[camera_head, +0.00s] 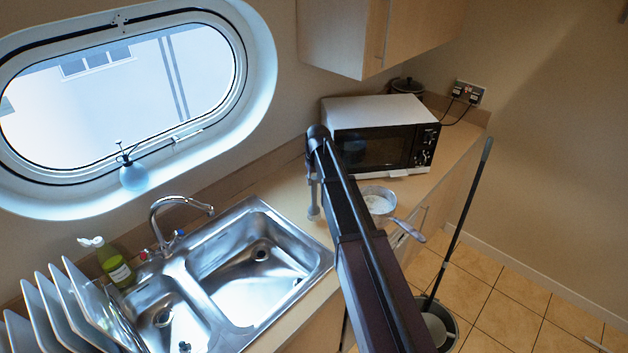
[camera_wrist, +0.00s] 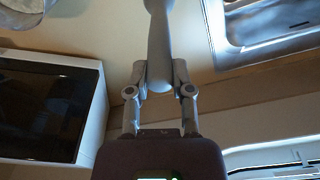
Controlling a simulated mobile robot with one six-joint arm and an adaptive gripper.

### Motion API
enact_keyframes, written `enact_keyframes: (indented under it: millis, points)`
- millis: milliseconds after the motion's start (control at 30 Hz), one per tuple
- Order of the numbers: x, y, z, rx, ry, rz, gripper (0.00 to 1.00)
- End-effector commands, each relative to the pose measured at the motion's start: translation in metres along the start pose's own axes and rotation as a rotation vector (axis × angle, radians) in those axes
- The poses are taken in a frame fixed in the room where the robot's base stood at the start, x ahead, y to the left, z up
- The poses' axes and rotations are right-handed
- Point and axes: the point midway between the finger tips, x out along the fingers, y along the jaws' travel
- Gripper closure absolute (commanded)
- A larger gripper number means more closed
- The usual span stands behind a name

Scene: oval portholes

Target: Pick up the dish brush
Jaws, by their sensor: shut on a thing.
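The dish brush shows in the wrist view as a smooth grey handle (camera_wrist: 158,45) between the fingers of my gripper (camera_wrist: 160,78). The handle runs up out of the top of the picture, so its far end is cut off there. My gripper is shut on the handle, with one finger on each side. In the head view my gripper (camera_head: 314,182) is over the counter between the sink and the microwave, partly hidden by my arm. I cannot clearly tell the brush from the grey fingers there, or whether it touches the counter.
The steel sink (camera_head: 262,254) is left of my gripper. The microwave (camera_head: 378,135) stands behind it to the right. A pan (camera_head: 379,200) with a handle sits on the counter by my arm. A soap bottle (camera_head: 115,268) and upright plates (camera_head: 82,300) are at the left.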

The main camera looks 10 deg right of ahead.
Motion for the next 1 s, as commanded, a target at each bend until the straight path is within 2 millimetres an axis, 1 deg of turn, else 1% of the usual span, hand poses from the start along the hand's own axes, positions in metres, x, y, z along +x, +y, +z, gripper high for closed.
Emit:
enact_keyframes:
  millis: [33, 100, 133, 200, 500, 600, 800, 1000]
  points:
    - [-0.009, 0.000, -0.001, 0.000, 0.000, 0.000, 1.00]
    - [-0.016, 0.000, -0.002, 0.000, 0.000, 0.000, 1.00]
    - [-0.014, -0.002, 0.012, 0.000, -0.001, 0.000, 1.00]
    - [-0.017, -0.004, 0.029, 0.000, 0.000, 0.000, 1.00]
    - [-0.034, -0.012, 0.096, 0.001, 0.000, 0.000, 1.00]
    - [-0.038, -0.014, 0.114, 0.001, 0.000, 0.000, 1.00]
    - [-0.045, -0.017, 0.140, 0.000, 0.000, 0.000, 1.00]
    - [-0.047, -0.018, 0.152, -0.001, 0.000, 0.000, 1.00]
